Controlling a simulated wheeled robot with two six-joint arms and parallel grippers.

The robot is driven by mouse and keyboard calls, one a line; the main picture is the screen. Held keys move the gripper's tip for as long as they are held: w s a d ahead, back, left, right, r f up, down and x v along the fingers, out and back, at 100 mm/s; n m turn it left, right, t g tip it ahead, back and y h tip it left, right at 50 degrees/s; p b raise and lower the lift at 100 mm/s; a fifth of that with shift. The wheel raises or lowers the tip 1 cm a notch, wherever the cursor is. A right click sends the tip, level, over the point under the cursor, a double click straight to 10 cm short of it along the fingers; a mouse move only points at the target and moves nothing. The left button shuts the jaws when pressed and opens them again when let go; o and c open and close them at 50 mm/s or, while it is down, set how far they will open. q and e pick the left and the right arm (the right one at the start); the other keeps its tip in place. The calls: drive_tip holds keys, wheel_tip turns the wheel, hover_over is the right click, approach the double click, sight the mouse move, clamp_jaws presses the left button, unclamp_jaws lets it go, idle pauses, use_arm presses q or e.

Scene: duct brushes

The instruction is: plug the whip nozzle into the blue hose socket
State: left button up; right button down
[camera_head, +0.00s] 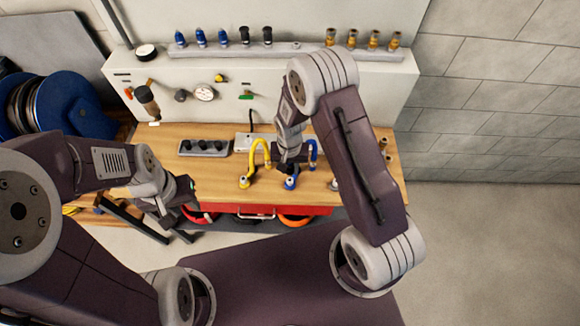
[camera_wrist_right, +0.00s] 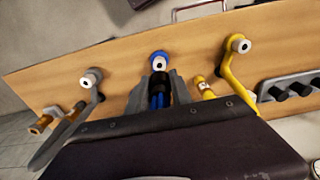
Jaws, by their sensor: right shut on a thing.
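The blue hose socket (camera_head: 290,183) faces up near the bench's front edge, at the end of the arched blue hose (camera_head: 314,152). In the right wrist view the socket (camera_wrist_right: 159,62) is straight ahead of my right gripper (camera_wrist_right: 161,84). That gripper, also in the head view (camera_head: 291,166), is shut on a black piece with blue strips (camera_wrist_right: 160,98), which I take for the whip nozzle. They line up closely in the wrist view; I cannot tell whether they touch. My left gripper (camera_head: 178,222) is open and empty, in front of the bench at left.
The yellow hose socket (camera_head: 244,182) stands left of the blue one, and a grey socket (camera_wrist_right: 91,80) on its other side. A dark tray (camera_head: 204,148) lies on the wooden bench (camera_head: 215,180). Blue, black and brass nozzles (camera_head: 375,39) stand on the rear rail.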

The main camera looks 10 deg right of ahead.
sight(290, 180)
drive_tip(key=f+b, duration=0.1)
drive_tip(key=f, duration=0.1)
drive_tip(key=f+b, duration=0.1)
drive_tip(key=shift+w+d+f, duration=0.1)
drive_tip(key=shift+w+f, duration=0.1)
drive_tip(key=shift+f, duration=0.2)
drive_tip(key=shift+f+b, duration=0.8)
drive_tip(key=shift+b, duration=0.1)
drive_tip(key=shift+s+f+b, duration=0.1)
drive_tip(key=shift+f+b, duration=0.4)
idle(1.0)
drive_tip(key=c, duration=1.1)
unclamp_jaws()
drive_tip(key=r+b, duration=0.1)
drive_tip(key=r, duration=0.8)
drive_tip(key=shift+s+r, duration=0.1)
drive_tip(key=shift+s, duration=0.1)
